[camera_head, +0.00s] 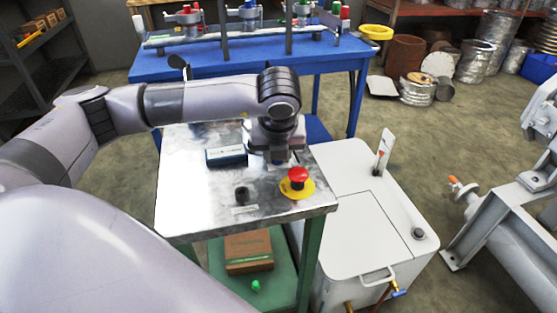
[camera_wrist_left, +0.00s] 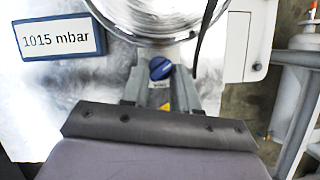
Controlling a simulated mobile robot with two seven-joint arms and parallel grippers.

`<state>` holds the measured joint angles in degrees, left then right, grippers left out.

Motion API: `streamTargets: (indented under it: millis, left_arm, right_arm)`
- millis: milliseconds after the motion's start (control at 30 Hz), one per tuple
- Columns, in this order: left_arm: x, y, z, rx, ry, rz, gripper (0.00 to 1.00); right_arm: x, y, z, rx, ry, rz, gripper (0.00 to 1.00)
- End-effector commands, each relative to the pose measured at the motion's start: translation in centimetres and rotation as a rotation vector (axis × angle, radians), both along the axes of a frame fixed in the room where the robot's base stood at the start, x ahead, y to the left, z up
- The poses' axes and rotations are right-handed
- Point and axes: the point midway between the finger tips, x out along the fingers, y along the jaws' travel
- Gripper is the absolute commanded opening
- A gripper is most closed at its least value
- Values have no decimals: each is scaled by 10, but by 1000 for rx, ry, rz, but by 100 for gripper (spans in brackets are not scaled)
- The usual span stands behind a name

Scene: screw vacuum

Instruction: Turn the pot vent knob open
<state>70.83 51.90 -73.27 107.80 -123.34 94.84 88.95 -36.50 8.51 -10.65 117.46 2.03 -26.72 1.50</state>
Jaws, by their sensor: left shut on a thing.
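The pot vent knob (camera_wrist_left: 160,68) is blue and sits between my left gripper's two fingers in the left wrist view, just below the shiny round metal pot (camera_wrist_left: 165,18). My left gripper (camera_wrist_left: 160,84) is shut on the knob. In the head view the left gripper (camera_head: 273,155) points down over the metal-topped table (camera_head: 185,200); it and the wrist hide the knob and the pot there. My right gripper is not in view.
A pressure display (camera_wrist_left: 58,41) reads 1015 mbar; it also shows in the head view (camera_head: 227,156). A red stop button (camera_head: 298,176) and a black knob (camera_head: 241,195) are near the table's front. A white cabinet (camera_head: 365,235) stands to the right. A blue table (camera_head: 330,62) stands behind.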

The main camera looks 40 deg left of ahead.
Motion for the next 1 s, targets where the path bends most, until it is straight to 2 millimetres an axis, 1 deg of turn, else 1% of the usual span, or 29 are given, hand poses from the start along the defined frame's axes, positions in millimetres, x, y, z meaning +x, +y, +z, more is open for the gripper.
streamTargets:
  millis: [33,100,300,400,633,1000]
  left_arm:
    - [-1,1,-5,-1,-1,-36,0]
    - [-1,1,-5,0,0,-88,0]
    - [-2,2,-3,-1,0,-210,0]
    - [-2,2,-2,0,0,-256,0]
    - [-2,3,-1,-1,1,-313,0]
    - [-2,3,0,-1,3,-323,0]
  right_arm:
    - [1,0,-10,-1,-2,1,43]
    - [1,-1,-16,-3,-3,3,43]
    - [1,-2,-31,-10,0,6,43]
    - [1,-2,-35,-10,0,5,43]
    - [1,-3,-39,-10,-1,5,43]
    - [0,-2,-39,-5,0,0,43]
